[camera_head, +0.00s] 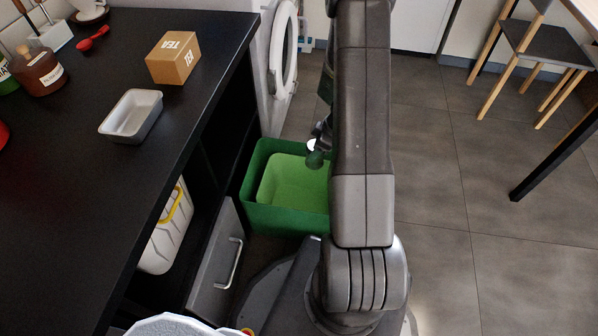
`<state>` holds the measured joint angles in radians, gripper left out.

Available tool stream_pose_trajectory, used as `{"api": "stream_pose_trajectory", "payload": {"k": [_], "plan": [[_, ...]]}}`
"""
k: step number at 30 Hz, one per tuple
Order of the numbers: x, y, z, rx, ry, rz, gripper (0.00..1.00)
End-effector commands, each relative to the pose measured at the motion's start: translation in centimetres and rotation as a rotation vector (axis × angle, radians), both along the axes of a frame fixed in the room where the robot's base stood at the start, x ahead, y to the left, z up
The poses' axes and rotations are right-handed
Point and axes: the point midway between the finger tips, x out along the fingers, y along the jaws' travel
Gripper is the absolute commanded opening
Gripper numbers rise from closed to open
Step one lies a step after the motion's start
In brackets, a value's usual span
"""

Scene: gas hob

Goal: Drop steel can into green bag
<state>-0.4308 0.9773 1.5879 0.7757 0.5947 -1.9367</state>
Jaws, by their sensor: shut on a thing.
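The green bag (258,212) is a dark green, open-topped, box-shaped holder with a lighter green inside. It stands on the floor beside the counter, and my arm hides its right side. My gripper (320,138) is over the bag's opening, mostly hidden behind my own arm. It is shut on a small shiny round thing that looks like the steel can (312,146), with a bright top and a greenish lower part. The can appears above the bag's inside, but its height over the bag is hard to tell.
The black counter (60,200) on the left holds a metal tray (131,118), a TEA box (173,57), a brown bottle (40,68) and a red spoon (93,38). A washing machine door (291,45) stands open behind the bag. Stools (540,45) stand at right; the floor between is clear.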

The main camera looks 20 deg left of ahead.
Motion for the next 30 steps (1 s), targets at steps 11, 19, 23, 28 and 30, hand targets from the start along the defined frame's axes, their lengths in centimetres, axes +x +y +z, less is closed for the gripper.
{"api": "stream_pose_trajectory", "payload": {"k": [11, 19, 23, 28, 30], "plan": [[-2.6, 4.6, -5.7, 0.001, -0.001, 0.287, 0.35], [-2.8, 4.6, -8.1, -0.001, 0.001, 0.293, 0.35], [-2.7, 4.6, -9.6, -0.001, 0.001, 0.292, 0.35], [-2.7, 4.6, -11.0, -0.001, 0.0, 0.29, 0.35], [-2.7, 4.6, -11.4, -0.001, 0.0, 0.291, 0.35]]}}
